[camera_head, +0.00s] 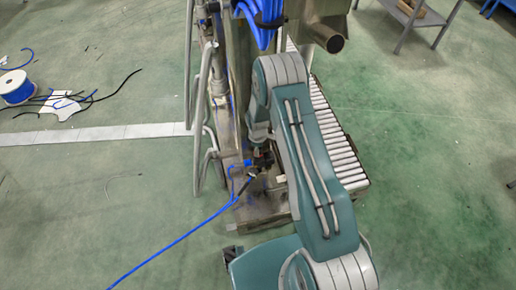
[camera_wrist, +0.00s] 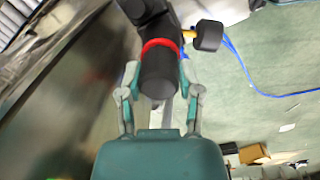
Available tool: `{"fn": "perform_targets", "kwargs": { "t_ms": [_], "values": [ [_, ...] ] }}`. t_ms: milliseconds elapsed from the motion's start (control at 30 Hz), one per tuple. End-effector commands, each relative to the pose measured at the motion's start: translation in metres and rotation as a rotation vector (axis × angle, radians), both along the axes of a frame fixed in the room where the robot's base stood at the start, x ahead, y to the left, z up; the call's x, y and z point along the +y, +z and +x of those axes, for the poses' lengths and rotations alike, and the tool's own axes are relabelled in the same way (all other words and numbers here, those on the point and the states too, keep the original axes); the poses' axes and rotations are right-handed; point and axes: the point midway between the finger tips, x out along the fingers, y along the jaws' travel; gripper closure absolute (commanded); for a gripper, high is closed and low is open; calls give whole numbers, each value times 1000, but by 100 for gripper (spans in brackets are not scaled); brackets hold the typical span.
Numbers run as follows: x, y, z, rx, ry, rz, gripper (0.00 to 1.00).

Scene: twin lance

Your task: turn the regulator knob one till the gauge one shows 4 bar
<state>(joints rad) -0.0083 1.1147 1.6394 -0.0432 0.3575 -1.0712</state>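In the wrist view the regulator knob (camera_wrist: 158,78) is a black cylinder with a red ring at its upper end, below a black body (camera_wrist: 143,8). A black round gauge (camera_wrist: 208,36) sits to its right on a brass fitting; I see its side, and its dial is not readable. My gripper (camera_wrist: 158,80) has one finger on each side of the knob. The fingertips are close to its sides, but I cannot tell whether they touch it.
A metal frame with grey tube rails (camera_head: 203,90) stands left of my arm. A roller conveyor (camera_head: 340,145) is to the right. A blue hose (camera_head: 175,242) runs across the floor. A blue cable spool (camera_head: 16,88) lies far left. The green floor at right is mostly clear.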

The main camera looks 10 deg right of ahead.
Motion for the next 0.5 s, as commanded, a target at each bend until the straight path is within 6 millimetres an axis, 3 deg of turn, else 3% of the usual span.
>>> {"fn": "perform_targets", "kwargs": {
  "t_ms": [233, 500],
  "values": [
    [0, 0, 1, -1, -22, 0, 100],
    [0, 0, 1, -2, -207, 0, 100]
  ]
}}
